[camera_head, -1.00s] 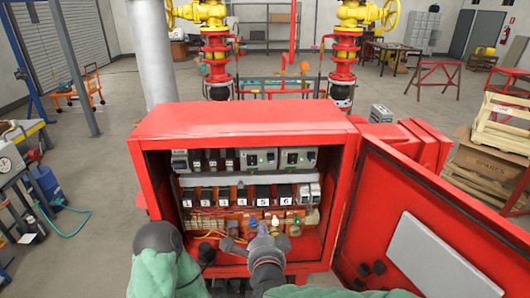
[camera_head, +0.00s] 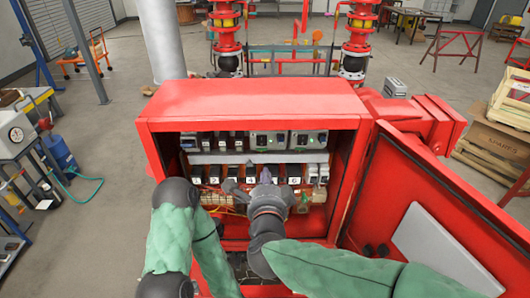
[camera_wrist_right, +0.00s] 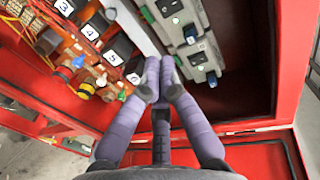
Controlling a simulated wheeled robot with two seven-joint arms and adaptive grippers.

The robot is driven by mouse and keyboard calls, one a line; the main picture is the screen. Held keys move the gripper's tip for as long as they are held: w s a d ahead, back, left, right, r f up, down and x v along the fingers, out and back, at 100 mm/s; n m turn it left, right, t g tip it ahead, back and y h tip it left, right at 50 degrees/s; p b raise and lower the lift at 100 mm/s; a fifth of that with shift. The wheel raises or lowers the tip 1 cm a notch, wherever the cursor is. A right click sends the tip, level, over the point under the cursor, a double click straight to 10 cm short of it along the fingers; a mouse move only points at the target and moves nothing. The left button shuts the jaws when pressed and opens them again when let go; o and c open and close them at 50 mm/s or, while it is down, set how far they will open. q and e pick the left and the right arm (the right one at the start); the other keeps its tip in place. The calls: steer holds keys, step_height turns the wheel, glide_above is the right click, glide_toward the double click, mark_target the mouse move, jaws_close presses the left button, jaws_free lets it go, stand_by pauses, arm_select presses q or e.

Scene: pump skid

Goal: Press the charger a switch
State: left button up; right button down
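The charger units (camera_head: 269,140) are grey boxes with small green lights in the top row of the red cabinet (camera_head: 250,100), at its right end. In the right wrist view, grey units with dark knobs and green lights (camera_wrist_right: 190,34) lie above the fingertips. I cannot tell which is charger a. My right gripper (camera_head: 267,178) is in front of the cabinet's lower row. In the right wrist view its lavender fingers (camera_wrist_right: 160,82) are together and hold nothing; contact with a unit cannot be told. A grey shape (camera_head: 233,188) left of it may be my left gripper; its fingers are unclear.
Numbered black modules (camera_wrist_right: 109,48) run along the lower row, with coloured glands and wires (camera_wrist_right: 85,75) below. The open red door (camera_head: 430,210) stands at the right. The cabinet's side walls and top edge frame the opening.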

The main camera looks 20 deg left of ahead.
mark_target(265, 146)
steer(key=p+x, duration=0.3)
steer(key=x, duration=0.9)
steer(key=shift+w, duration=0.2)
steer(key=shift+a, duration=0.1)
